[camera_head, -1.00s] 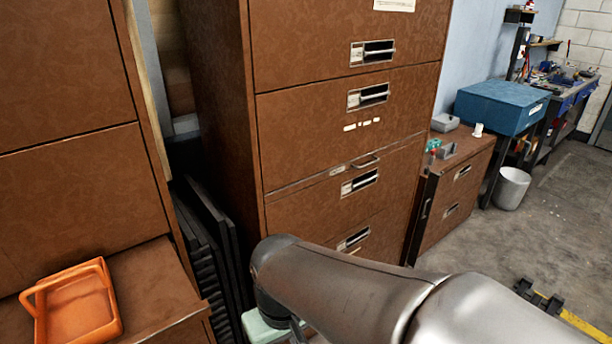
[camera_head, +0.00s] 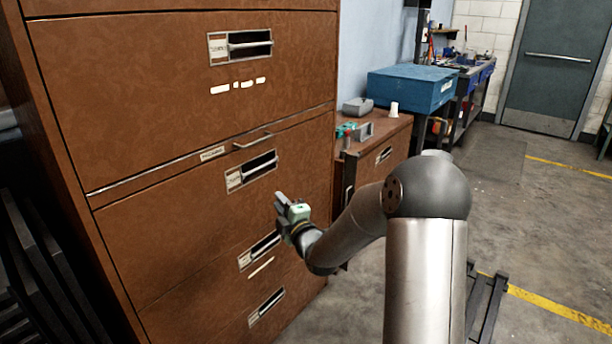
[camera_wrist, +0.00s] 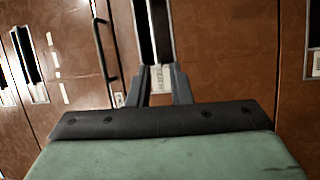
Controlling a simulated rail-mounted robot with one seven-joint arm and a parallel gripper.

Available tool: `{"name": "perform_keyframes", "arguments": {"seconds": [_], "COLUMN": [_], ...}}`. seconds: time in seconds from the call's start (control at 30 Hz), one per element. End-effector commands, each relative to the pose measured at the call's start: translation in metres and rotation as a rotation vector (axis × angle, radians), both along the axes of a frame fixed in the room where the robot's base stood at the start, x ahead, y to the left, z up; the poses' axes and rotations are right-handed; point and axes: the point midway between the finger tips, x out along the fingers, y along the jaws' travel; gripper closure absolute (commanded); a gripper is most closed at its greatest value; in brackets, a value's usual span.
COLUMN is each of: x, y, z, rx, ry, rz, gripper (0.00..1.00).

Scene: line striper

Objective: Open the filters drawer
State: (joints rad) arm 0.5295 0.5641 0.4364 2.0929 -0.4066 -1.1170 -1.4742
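The brown filing cabinet (camera_head: 180,120) fills the left of the head view. Its drawers are shut, and their label cards are too small to read, so I cannot tell which one is the filters drawer. My gripper (camera_head: 279,203) is in front of the cabinet, right of and lower than the handle recess (camera_head: 251,172) of the drawer below the thin pull-out strip. In the wrist view my gripper (camera_wrist: 160,88) has its two dark fingers apart with nothing between them. A label card (camera_wrist: 161,78) and dark handle recess (camera_wrist: 153,30) show between and beyond the fingers.
A thin strip with a bar handle (camera_head: 253,141) runs above that drawer. Other recessed handles show above (camera_head: 240,46) and below (camera_head: 266,306). A low brown cabinet (camera_head: 383,150) and blue box (camera_head: 412,90) stand to the right. Open floor lies at right.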

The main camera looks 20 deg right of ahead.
Motion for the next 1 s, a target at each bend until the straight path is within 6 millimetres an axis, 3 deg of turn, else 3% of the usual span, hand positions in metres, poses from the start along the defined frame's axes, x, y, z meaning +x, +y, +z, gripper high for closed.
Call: {"name": "perform_keyframes", "arguments": {"seconds": [0.27,0.8,1.0], "x": [0.019,0.129,0.158], "y": [0.0,0.021,0.026], "z": [0.003,0.023,0.028], "rx": [-0.021,-0.018,-0.02], "ry": [-0.075,-0.071,-0.071], "rz": [-0.005,-0.005,-0.006], "gripper": [0.81,0.81,0.81]}}
